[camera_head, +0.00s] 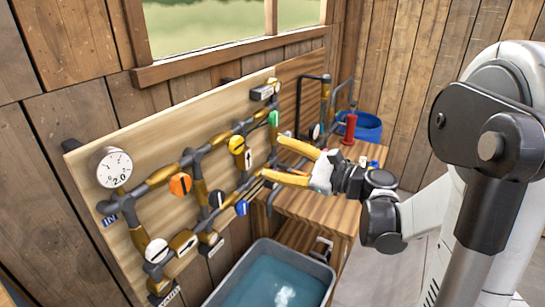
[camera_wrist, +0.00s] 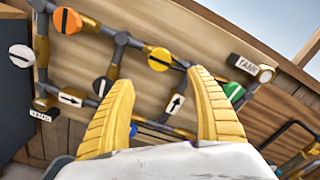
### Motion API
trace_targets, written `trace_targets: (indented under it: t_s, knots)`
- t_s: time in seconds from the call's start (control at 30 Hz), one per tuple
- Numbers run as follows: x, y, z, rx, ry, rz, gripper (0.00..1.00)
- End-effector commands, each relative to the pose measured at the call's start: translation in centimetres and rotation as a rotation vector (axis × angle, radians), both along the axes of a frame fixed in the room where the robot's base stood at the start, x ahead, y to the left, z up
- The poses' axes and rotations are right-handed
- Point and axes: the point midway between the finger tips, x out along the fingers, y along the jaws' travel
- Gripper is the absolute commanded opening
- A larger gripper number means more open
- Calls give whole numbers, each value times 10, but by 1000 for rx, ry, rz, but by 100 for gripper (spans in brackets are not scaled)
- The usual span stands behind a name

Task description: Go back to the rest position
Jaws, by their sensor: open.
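My gripper (camera_head: 276,158) has yellow fingers. In the head view it is stretched toward the pipe board, in front of its right part. The fingers are spread, with nothing between them. In the wrist view my gripper (camera_wrist: 160,90) also shows open and empty. Beyond the fingers are a yellow valve knob (camera_wrist: 159,59) and a white arrow label (camera_wrist: 175,104). A green knob (camera_wrist: 233,92) is just right of the right finger. I cannot tell whether a finger touches any pipe.
The wooden board (camera_head: 85,170) carries pipes, a pressure gauge (camera_head: 112,167), an orange knob (camera_head: 180,184) and several other knobs. A grey water tub (camera_head: 225,290) stands below. A wooden bench (camera_head: 310,207) is under my gripper. A blue bucket (camera_head: 370,128) and red pump (camera_head: 349,128) are behind.

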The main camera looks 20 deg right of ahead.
Motion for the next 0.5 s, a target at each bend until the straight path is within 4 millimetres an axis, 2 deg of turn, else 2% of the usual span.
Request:
trace_targets:
  t_s: [0.23,0.33,0.43,0.5]
  knots:
    - [0,0,0,-2,1,0,66]
    - [-2,9,-9,-46,7,10,66]
    - [-9,35,-36,-204,24,43,66]
    - [-23,60,-66,-390,32,90,66]
